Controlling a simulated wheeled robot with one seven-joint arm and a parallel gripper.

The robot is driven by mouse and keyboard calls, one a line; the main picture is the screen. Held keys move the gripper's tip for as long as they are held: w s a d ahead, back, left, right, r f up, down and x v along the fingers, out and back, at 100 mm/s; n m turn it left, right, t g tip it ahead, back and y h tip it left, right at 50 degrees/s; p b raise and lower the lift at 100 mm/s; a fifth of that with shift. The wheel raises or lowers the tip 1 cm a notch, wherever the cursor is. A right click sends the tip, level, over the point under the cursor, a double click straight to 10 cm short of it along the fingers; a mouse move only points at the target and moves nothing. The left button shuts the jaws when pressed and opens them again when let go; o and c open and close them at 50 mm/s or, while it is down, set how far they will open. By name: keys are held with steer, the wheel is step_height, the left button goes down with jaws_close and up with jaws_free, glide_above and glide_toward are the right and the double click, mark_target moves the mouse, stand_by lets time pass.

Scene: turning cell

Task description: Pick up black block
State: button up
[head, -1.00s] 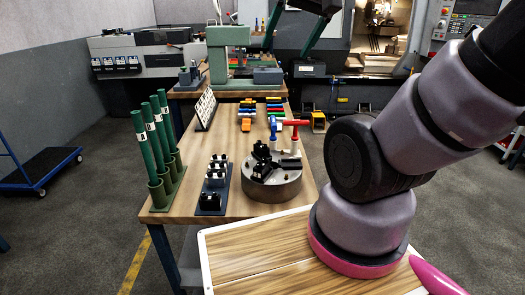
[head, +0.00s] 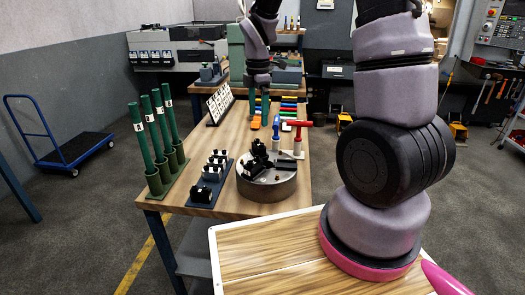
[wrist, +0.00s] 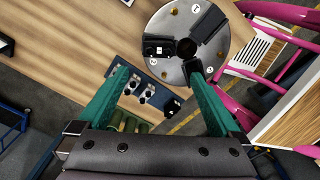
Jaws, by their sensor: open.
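Several black blocks are in view, and I cannot tell which one the task means. In the head view a black block (head: 202,194) sits at the near end of a dark blue tray (head: 217,204), and black blocks (head: 258,158) sit on the round metal chuck (head: 268,189). In the wrist view the chuck (wrist: 177,71) bears a black block (wrist: 158,47) and another black block (wrist: 209,23). The tray's black block (wrist: 172,105) shows between the green fingers. My gripper (wrist: 164,92) is open and empty. It hangs above the bench (head: 229,130).
Upright green tubes (head: 153,143) stand left of the tray. Red (head: 298,138) and blue (head: 276,135) T-handled tools stand behind the chuck. A board of white cards (head: 220,102) and coloured pieces (head: 289,106) are farther back. Bare wood lies between.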

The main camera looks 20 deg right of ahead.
steer(key=f, duration=0.1)
glide_above(260, 143)
steer(key=f, duration=0.4)
steer(key=shift+w+a+f, duration=0.25)
steer(key=shift+f, duration=0.15)
steer(key=f, duration=0.5)
steer(key=shift+w+d+f, duration=0.1)
steer(key=shift+d+f, duration=0.15)
steer(key=shift+f, duration=0.1)
jaws_close()
